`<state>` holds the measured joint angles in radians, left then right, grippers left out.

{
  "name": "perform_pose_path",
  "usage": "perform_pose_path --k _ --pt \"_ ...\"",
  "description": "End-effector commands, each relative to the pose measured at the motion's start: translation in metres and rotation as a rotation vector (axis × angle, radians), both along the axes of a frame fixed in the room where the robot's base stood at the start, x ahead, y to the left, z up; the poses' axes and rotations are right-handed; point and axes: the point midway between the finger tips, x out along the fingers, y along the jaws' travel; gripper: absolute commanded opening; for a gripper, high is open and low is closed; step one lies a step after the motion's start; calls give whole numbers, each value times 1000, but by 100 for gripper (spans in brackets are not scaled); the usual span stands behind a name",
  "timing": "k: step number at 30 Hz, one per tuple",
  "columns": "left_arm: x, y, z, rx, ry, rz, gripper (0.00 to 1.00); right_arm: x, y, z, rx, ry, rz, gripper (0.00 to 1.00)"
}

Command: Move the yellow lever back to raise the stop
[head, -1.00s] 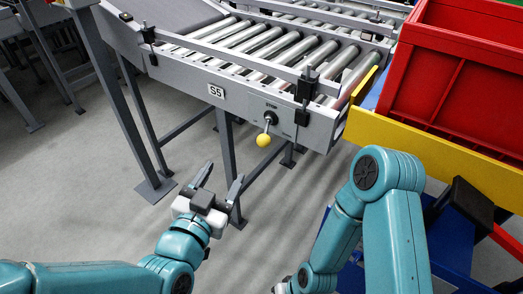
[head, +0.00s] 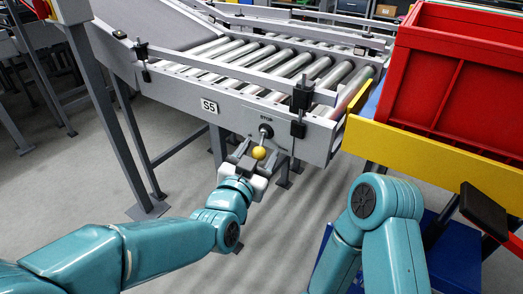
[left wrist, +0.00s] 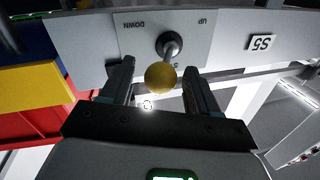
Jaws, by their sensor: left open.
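The yellow lever ball (head: 258,153) hangs on a short rod below a black round pivot (head: 266,130) on the conveyor's grey side panel, under the word STOP. In the left wrist view, which is upside down, the yellow ball (left wrist: 160,78) shows with its rod and the plate (left wrist: 135,42) marked UP and DOWN. My left gripper (head: 261,155) is open, its fingers on both sides of the ball. In the wrist view the fingers (left wrist: 157,75) stand left and right of the ball with gaps. My right gripper is out of view.
The roller conveyor (head: 235,96) with its S5 label (head: 210,106) stands ahead. A red crate (head: 450,85) stands behind a yellow rail (head: 430,145) at the right. A grey leg post (head: 110,120) is at the left. The floor below is clear.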

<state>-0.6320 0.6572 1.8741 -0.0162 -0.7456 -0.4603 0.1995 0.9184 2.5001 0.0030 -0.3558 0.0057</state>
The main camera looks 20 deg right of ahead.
Motion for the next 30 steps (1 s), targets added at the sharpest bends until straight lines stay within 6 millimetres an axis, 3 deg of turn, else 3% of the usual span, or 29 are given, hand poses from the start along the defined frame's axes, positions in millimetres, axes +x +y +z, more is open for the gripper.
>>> perform_pose_path --k 6,15,20,30 --pt "15 -12 -1 1 1 0 60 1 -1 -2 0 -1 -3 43" --pt "17 -13 0 0 0 0 60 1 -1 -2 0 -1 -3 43" --pt "17 -13 0 0 0 0 8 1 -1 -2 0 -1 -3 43" --pt "18 -14 0 2 -1 -10 6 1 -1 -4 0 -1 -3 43"
